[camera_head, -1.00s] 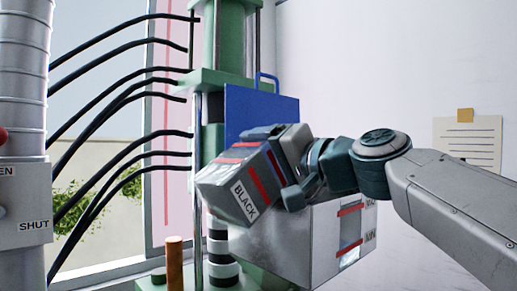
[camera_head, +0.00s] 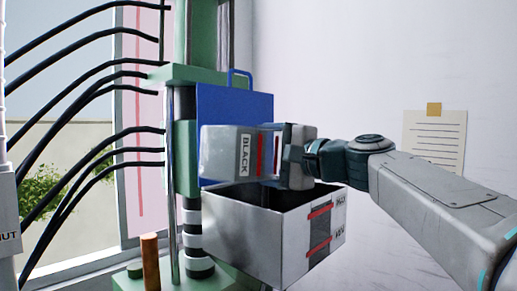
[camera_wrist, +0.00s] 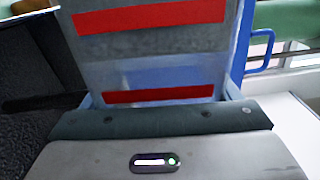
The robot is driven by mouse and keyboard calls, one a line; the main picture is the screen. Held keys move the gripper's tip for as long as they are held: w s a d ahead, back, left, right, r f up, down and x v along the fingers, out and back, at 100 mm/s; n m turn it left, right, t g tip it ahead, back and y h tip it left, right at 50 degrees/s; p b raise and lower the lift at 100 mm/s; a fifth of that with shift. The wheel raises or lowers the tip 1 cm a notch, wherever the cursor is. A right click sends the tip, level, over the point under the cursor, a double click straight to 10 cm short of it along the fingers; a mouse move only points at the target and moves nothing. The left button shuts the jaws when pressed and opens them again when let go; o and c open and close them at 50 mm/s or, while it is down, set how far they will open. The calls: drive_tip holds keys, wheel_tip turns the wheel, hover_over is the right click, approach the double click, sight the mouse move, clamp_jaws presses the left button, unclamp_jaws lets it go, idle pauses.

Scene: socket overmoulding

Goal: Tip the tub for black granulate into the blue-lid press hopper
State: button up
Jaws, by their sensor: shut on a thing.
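The grey tub (camera_head: 222,155) labelled BLACK, with red stripes, lies tipped on its side above the press hopper (camera_head: 255,235). My gripper (camera_head: 290,157) is shut on it from the right. The tub's mouth and contents cannot be made out. The hopper is an open metal box with a dark inside and a window between red MAX and MIN lines. Its blue lid (camera_head: 262,105) stands raised behind the tub. In the wrist view the striped tub (camera_wrist: 150,50) fills the middle, and a dark grainy surface (camera_wrist: 25,135) shows at lower left.
The green press (camera_head: 183,75) with black hoses (camera_head: 90,65) stands behind and left of the hopper. An orange-brown post (camera_head: 150,262) rises at its base. A notice (camera_head: 434,145) hangs on the wall at right. Open air lies between wall and hopper.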

drive_tip(key=shift+w+d+m, duration=0.2)
drive_tip(key=shift+w+m, duration=0.05)
drive_tip(key=shift+m, duration=0.75)
idle(1.2)
drive_tip(key=n+b, duration=0.2)
drive_tip(key=s+b, duration=0.1)
drive_tip(key=shift+a+f+n, duration=0.15)
drive_tip(key=shift+f+n, duration=0.1)
drive_tip(key=shift+n, duration=0.15)
drive_tip(key=shift+r+n, duration=0.25)
drive_tip(key=shift+n, duration=0.05)
drive_tip(key=shift+f+b, duration=0.1)
drive_tip(key=shift+b, duration=0.25)
